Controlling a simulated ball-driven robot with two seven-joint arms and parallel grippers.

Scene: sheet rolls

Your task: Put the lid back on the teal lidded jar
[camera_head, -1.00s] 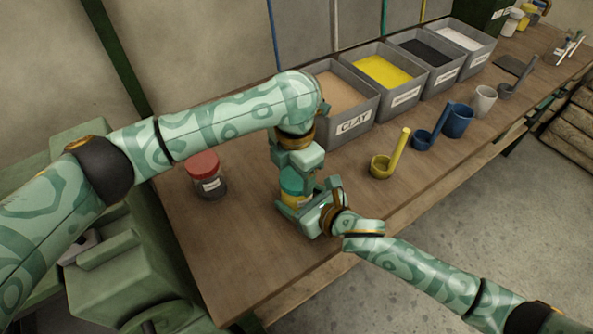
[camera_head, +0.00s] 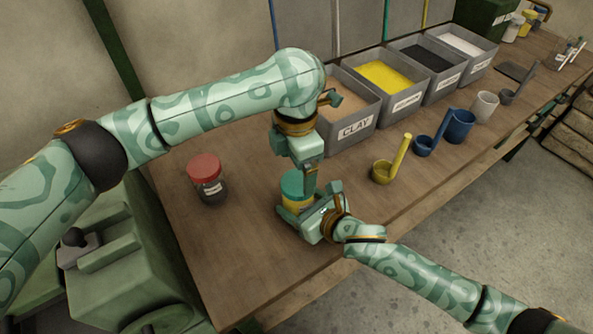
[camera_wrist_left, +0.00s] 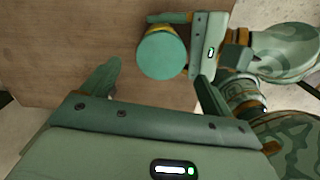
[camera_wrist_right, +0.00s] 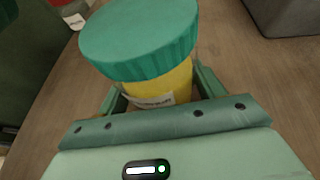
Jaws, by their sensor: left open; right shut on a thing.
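The teal lidded jar (camera_head: 292,205) stands on the wooden table near its front edge, with yellow contents and a white label. Its teal lid (camera_head: 295,184) sits on top and looks level in the right wrist view (camera_wrist_right: 140,40). My right gripper (camera_wrist_right: 160,92) is shut around the jar's body, below the lid. My left gripper (camera_wrist_left: 155,85) is open and empty above the jar; in the left wrist view the round lid (camera_wrist_left: 162,54) shows beyond its fingertips, apart from them. In the head view my left gripper partly hides the lid's right side.
A red-lidded jar (camera_head: 207,183) stands to the left. Grey bins, including a clay bin (camera_head: 352,115), line the back. A yellow ladle-like cup (camera_head: 383,172), a blue one (camera_head: 424,146) and a blue cup (camera_head: 459,125) stand to the right. The table's front left is clear.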

